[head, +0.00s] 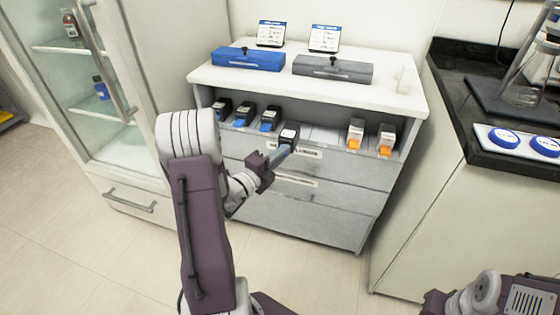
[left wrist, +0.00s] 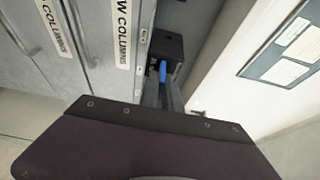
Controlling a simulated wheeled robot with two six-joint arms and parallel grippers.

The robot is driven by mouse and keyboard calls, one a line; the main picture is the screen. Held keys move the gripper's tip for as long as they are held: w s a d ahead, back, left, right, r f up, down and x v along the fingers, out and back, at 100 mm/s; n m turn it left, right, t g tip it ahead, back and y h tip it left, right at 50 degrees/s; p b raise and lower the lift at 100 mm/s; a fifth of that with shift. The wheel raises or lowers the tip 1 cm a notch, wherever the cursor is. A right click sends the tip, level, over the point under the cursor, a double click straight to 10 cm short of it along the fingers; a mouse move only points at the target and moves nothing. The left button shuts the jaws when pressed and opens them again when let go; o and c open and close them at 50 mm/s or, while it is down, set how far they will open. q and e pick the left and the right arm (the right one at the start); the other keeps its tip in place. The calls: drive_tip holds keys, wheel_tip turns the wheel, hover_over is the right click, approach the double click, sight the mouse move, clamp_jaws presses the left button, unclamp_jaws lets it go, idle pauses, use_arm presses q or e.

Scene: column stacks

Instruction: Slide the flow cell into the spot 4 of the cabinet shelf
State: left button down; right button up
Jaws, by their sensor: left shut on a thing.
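The cabinet shelf (head: 320,134) is the open upper bay of a white-topped grey cabinet. My left gripper (head: 283,153) is in front of the shelf's middle, shut on a dark flow cell (head: 289,133) with a pale label. The flow cell stands roughly upright at the shelf's front edge; I cannot tell whether it touches the shelf. The left wrist view shows its black end (left wrist: 170,46) and a blue part between the fingers (left wrist: 168,88). Spot numbers are not readable. My right gripper is out of view; only part of that arm shows at bottom right.
Several dark and blue cells (head: 244,114) stand to the left on the shelf, and two white and orange cells (head: 356,134) to the right. A blue box (head: 248,60) and a grey box (head: 332,70) sit on top. A glass-door fridge (head: 82,85) is at left.

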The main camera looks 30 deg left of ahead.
sight(290, 135)
use_arm(q)
drive_tip(key=shift+w+a, duration=0.35)
drive_tip(key=shift+w, duration=1.15)
drive_tip(key=shift+w+a, duration=0.4)
drive_tip(key=shift+w, duration=1.15)
drive_tip(key=shift+w+a, duration=0.35)
drive_tip(key=shift+w, duration=1.15)
drive_tip(key=shift+f+b, duration=0.35)
drive_tip(key=shift+b, duration=0.05)
drive_tip(key=c, duration=1.5)
unclamp_jaws()
drive_tip(key=shift+s+a, duration=0.1)
drive_tip(key=shift+s, duration=0.3)
drive_tip(key=s+p, duration=0.1)
drive_tip(key=s, duration=0.4)
drive_tip(key=s+a+p, duration=0.1)
drive_tip(key=s, duration=0.2)
drive_tip(key=shift+p, duration=0.35)
